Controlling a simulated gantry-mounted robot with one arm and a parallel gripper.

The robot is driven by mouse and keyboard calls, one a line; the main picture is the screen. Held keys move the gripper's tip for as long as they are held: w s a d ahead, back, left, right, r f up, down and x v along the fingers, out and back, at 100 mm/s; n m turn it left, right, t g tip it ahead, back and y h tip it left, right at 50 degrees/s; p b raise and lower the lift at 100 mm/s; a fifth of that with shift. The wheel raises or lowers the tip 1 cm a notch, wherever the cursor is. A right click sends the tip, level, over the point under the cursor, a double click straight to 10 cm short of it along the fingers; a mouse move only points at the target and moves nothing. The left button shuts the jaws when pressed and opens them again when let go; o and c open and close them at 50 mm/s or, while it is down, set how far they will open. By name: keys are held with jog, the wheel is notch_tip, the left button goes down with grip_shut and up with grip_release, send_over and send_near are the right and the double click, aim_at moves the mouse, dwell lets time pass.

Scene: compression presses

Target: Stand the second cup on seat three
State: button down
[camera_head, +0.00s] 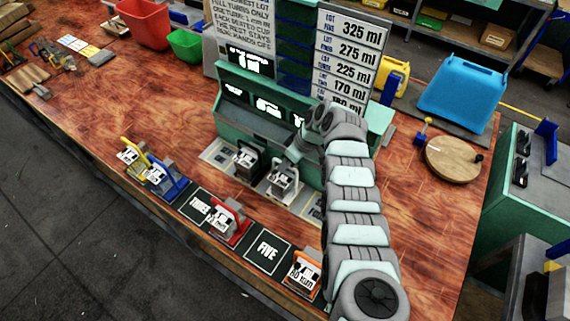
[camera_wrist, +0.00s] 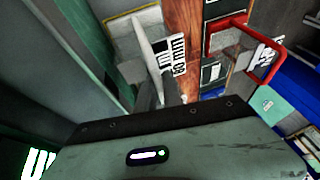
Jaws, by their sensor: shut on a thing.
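My gripper (camera_head: 289,163) is shut on a small cup with a pale handle (camera_head: 283,182), in front of the green press. In the wrist view the pale handle (camera_wrist: 150,45) stands between my fingers, with a printed label beside it; the rest of that cup is partly hidden. It is at or just above a yellow-edged pad; I cannot tell whether it touches. A dark cup (camera_head: 245,160) stands on a pad to its left. In the front row, the dark square marked THREE (camera_head: 198,207) is bare. I cannot tell which cup is the second.
The yellow-handled cup (camera_head: 129,155) and blue-handled cup (camera_head: 163,180) stand left of square THREE. The red-handled cup (camera_head: 226,224) stands to its right, then the bare square FIVE (camera_head: 268,252) and the orange cup (camera_head: 303,274). The green press (camera_head: 262,131) rises behind.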

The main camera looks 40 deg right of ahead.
jog(key=shift+f, duration=0.2)
jog(key=c, duration=1.5)
grip_release()
jog(key=shift+r, duration=0.15)
jog(key=shift+r, duration=0.2)
jog(key=v, duration=1.1)
jog(key=shift+s+r+b, duration=0.2)
jog(key=shift+r+b, duration=0.1)
jog(key=shift+b, duration=0.1)
